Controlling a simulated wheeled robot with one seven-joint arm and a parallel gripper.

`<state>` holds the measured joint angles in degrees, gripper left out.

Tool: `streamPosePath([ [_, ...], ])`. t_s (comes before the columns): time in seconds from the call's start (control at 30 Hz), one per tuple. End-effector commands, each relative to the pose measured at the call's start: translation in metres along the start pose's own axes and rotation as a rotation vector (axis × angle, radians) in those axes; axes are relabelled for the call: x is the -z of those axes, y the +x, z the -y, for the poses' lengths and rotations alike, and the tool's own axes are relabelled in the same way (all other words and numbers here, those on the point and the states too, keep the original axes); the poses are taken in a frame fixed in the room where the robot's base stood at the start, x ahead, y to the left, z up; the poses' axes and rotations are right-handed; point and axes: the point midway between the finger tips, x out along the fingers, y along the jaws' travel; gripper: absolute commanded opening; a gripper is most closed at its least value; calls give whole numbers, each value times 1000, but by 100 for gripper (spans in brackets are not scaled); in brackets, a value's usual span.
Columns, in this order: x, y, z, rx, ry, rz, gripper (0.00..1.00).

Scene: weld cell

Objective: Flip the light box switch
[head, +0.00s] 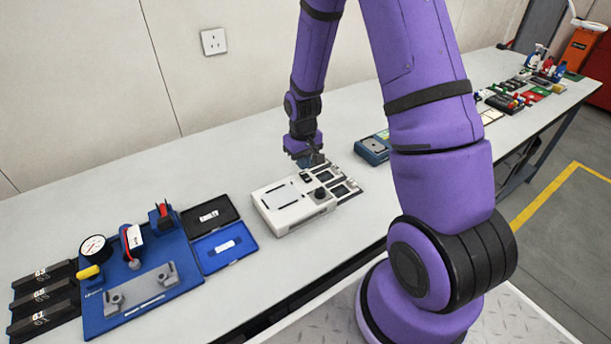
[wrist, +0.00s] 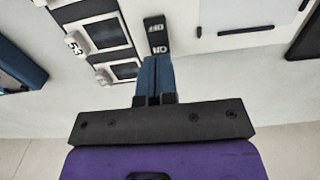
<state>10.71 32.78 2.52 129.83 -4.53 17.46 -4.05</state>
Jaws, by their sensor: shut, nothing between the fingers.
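The light box is a white case (head: 290,211) with a pale panel on top, standing on the bench in the head view. Its white top also fills the upper right of the wrist view (wrist: 185,22). A black switch (wrist: 156,36) with white OFF and ON lettering, upside down in the wrist view, sits at the box's side edge. My gripper (head: 313,161) is over the back end of the box. In the wrist view its blue fingers (wrist: 154,66) are together and empty, tips beside the switch's ON end. I cannot tell whether they touch it.
Dark framed plates (head: 341,190) lie right of the box. A blue-grey device (head: 373,150) stands farther right. An open blue case (head: 224,246) and a blue gauge board (head: 135,290) lie left. The wall with a socket (head: 214,41) rises behind.

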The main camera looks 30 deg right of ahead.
Motion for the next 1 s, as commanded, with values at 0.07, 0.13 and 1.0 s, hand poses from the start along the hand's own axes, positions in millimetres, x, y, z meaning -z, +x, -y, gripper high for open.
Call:
streamPosePath([
  [0.07, 0, 1, 0, 0, 0, 0, 0],
  [0.13, 0, 2, 0, 0, 0, 0, 0],
  [1.0, 0, 13, 0, 0, 0, 0, 0],
])
